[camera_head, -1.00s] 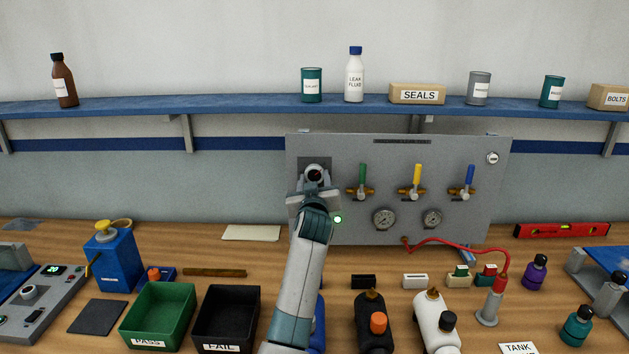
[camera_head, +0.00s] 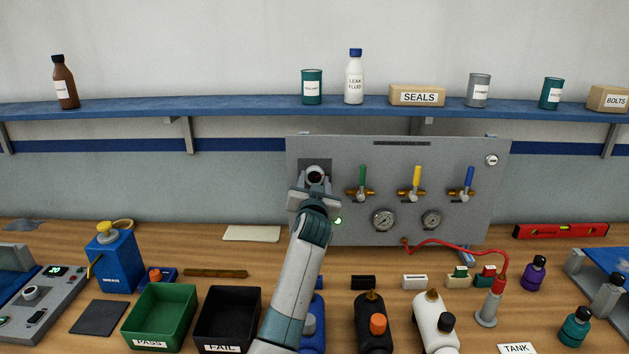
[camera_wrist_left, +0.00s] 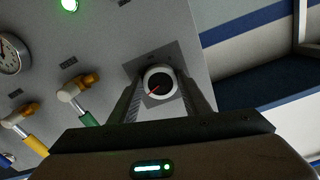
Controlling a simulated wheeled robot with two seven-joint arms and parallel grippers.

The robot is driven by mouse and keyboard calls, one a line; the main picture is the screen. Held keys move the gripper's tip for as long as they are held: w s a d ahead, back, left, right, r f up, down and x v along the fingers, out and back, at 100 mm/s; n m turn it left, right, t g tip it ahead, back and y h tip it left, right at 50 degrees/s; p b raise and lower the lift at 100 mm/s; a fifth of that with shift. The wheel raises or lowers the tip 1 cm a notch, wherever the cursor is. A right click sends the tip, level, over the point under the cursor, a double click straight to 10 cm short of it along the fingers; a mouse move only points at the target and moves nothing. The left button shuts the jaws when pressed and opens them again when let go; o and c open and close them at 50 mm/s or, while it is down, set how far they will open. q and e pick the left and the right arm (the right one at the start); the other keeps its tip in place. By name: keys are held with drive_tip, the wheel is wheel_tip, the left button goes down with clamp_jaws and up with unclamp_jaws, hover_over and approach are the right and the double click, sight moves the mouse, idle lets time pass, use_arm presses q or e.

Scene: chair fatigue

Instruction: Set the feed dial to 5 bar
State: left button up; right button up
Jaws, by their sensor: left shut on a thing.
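The feed dial (camera_head: 315,174) is a round knob with a pale rim on a dark plate, at the upper left of the grey panel (camera_head: 400,150). In the left wrist view the dial (camera_wrist_left: 158,82) shows a dark face with a red pointer, which points toward the lower left of that picture. My left gripper (camera_head: 314,184) is at the panel, its two fingers on either side of the dial and shut on it. The scale marks around the dial are too small to read. My right gripper is not in view.
Green, yellow and blue valve handles (camera_head: 416,176) stand to the right on the panel, above two gauges (camera_head: 384,220). A green light (camera_head: 338,221) is lit below the dial. Bins and bottles crowd the bench below my arm.

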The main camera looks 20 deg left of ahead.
use_arm(q)
drive_tip(key=m+p, duration=0.1)
drive_tip(key=m, duration=0.2)
drive_tip(key=shift+a, duration=0.1)
drive_tip(key=shift+m, duration=0.4)
drive_tip(key=o, duration=1)
drive_tip(key=shift+o, duration=0.2)
drive_tip(key=shift+s, duration=0.1)
drive_tip(key=b+v, duration=0.5)
drive_tip(key=v, duration=1.2)
drive_tip(key=shift+s, duration=0.1)
